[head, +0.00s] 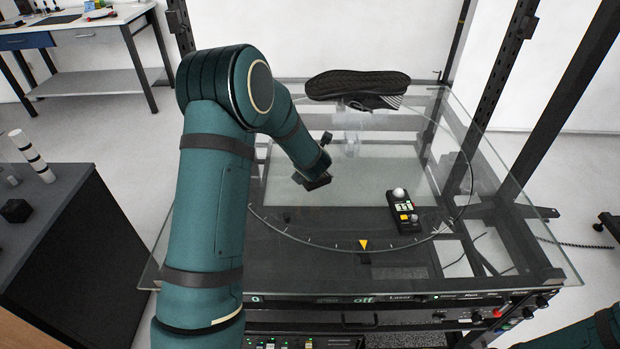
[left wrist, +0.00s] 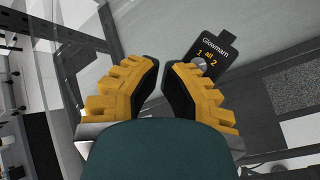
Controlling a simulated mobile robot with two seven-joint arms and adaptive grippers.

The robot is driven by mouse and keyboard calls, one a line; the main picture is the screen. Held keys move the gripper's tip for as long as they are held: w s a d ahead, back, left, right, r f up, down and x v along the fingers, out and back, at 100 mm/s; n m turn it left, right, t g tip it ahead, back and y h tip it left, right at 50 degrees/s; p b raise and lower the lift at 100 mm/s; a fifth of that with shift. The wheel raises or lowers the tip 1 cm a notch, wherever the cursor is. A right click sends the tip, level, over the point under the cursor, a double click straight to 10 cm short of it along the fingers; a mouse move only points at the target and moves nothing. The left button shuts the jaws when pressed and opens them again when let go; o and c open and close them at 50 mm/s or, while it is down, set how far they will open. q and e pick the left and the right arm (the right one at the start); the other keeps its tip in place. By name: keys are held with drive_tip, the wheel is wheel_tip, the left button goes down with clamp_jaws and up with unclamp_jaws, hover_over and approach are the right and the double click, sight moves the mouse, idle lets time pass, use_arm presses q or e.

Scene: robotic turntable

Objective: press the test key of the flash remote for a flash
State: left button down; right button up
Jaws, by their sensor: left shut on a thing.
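The flash remote (left wrist: 211,61) is a small black piece marked "Glowmarn" and "1 all 2" in the left wrist view, with a grey round knob beside the lettering. It is just past the tips of my left gripper (left wrist: 164,72). The yellow fingers with black pads are shut on it, though they hide where they grip. In the head view my left gripper (head: 316,174) is over the middle of the glass turntable (head: 300,238), its fingers not clearly seen. A black device with a white dome (head: 404,212) and lit keys lies on the turntable. My right gripper is out of view.
A dark shoe (head: 357,85) shows its sole at the back of the turntable, above a clear support (head: 352,136). A yellow triangle marker (head: 363,245) is at the front rim. Black posts (head: 495,80) rise at the right. A dark cabinet (head: 80,250) stands at the left.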

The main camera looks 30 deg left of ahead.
use_arm(q)
drive_tip(key=shift+f+b, duration=0.4)
drive_tip(key=shift+b, duration=0.05)
idle(0.5)
drive_tip(key=shift+r, duration=0.1)
drive_tip(key=shift+r+p, duration=0.6)
drive_tip(key=shift+r, duration=0.15)
drive_tip(key=shift+r+p, duration=1.95)
drive_tip(key=shift+r, duration=0.5)
